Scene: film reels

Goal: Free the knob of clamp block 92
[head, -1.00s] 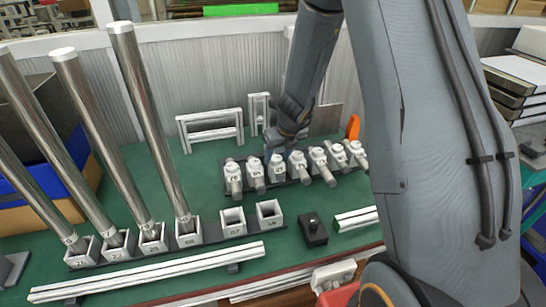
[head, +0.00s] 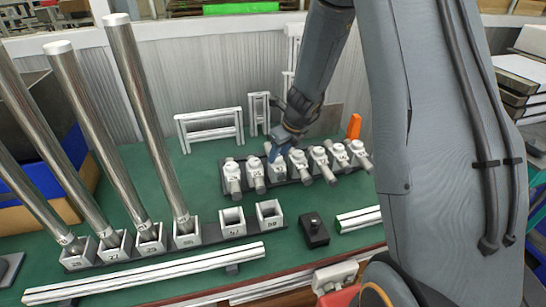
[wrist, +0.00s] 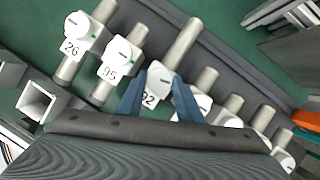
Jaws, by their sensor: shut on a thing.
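Clamp block 92 (wrist: 149,98) is a white block with a grey cylinder in a dark rack, and its label shows in the wrist view between my fingers. My gripper (wrist: 159,80) is shut on its white knob, one blue finger on each side. In the head view, my gripper (head: 275,152) comes down from above onto the third block from the left, and hides part of it. Blocks 26 (wrist: 84,30) and 95 (wrist: 120,57) stand to its left in the wrist view, each with a dark slot line on the knob.
More clamp blocks (head: 320,155) stand close on the right in the same row. Tall steel tubes (head: 145,115) stand in numbered sockets at the left, beside empty sockets (head: 232,220). A white frame (head: 210,130) and an orange piece (head: 354,127) are behind the row.

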